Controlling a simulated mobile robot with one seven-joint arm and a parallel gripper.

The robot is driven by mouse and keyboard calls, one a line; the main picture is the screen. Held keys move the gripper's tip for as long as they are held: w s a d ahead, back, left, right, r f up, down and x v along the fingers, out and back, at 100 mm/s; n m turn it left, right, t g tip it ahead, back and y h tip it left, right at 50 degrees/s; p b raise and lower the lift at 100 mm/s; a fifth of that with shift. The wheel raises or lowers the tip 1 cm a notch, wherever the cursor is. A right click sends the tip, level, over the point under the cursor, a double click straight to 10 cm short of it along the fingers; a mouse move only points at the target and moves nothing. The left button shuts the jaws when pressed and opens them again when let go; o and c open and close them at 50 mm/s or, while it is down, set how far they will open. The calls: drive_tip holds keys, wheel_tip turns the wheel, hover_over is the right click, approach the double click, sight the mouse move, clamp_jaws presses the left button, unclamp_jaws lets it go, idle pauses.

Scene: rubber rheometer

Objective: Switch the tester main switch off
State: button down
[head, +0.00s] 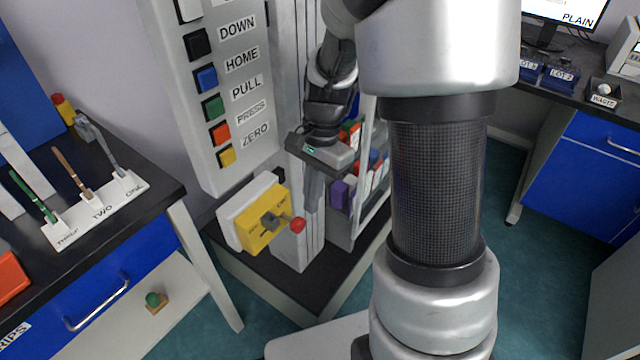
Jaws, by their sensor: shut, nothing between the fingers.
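The main switch is a yellow plate (249,232) on a pale box, low on the tester below the button panel. A grey lever (274,219) with a red knob (298,225) sticks out of it to the right. The lettering on the plate is too small to read, so I cannot tell the switch position. My gripper (312,200) is shut and empty, pointing down, just above and to the right of the red knob. It appears apart from the knob, though the depth between them is hard to tell.
The button panel (212,100) with several coloured buttons hangs above the switch. A rack of coloured blocks (352,192) stands close to the right of my gripper. A dark bench (125,215) with a tool holder (97,212) is at left. Floor is free at right.

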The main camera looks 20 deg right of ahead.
drive_tip(key=shift+s+a+f, duration=0.25)
drive_tip(key=shift+s+a, duration=0.05)
drive_tip(key=shift+a, duration=0.15)
drive_tip(key=s+a+p, duration=0.2)
drive_tip(key=s+a, duration=0.2)
drive_tip(key=a, duration=0.1)
drive_tip(key=shift+a, duration=0.2)
